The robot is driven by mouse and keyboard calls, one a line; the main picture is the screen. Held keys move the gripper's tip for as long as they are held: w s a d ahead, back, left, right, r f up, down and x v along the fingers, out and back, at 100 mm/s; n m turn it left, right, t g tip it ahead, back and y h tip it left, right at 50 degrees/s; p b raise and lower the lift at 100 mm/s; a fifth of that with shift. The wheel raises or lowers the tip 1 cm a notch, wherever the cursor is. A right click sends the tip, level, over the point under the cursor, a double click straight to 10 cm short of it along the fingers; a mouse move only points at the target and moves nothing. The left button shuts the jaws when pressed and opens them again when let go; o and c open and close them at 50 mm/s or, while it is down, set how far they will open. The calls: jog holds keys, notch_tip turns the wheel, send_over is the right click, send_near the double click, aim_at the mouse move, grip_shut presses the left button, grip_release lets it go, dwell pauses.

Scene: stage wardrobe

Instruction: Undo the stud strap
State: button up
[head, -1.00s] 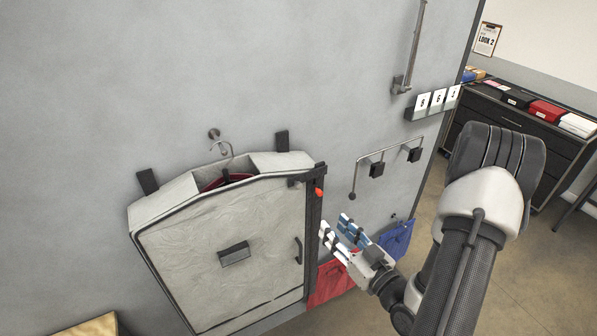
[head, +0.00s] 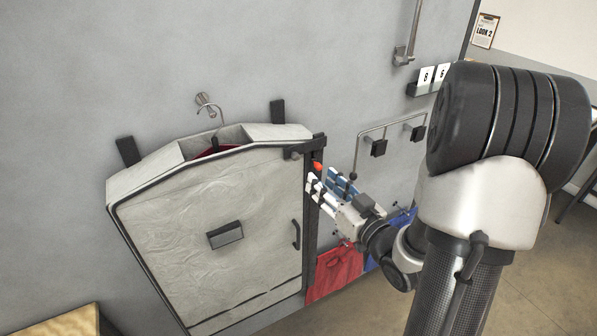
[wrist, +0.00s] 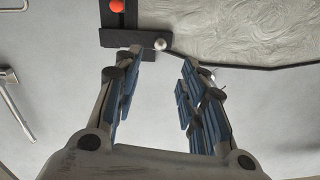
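A pale garment bag (head: 210,250) hangs on the grey wall. A short dark strap (head: 303,148) crosses its upper right corner, above a dark vertical rail (head: 312,230) with an orange-red knob (head: 317,167). In the wrist view the strap (wrist: 122,38) lies across the rail, with a round silver stud (wrist: 160,44) at its right end. My gripper (head: 318,188) is open and empty, just below and beside the knob in the head view. In the wrist view my gripper (wrist: 160,62) has its fingertips on either side of the stud; whether the left one touches the strap I cannot tell.
A metal hanger hook (head: 215,113) sticks out above the bag. A wall rail with dark blocks (head: 378,147) stands right of my gripper. Red cloth (head: 335,270) and blue cloth (head: 402,218) hang below.

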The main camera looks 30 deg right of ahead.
aim_at(297, 158)
jog(key=w, duration=0.8)
jog(key=w+a, duration=0.1)
jog(key=w, duration=0.2)
jog(key=shift+w+p, duration=0.4)
jog(key=shift+c, duration=0.4)
grip_shut()
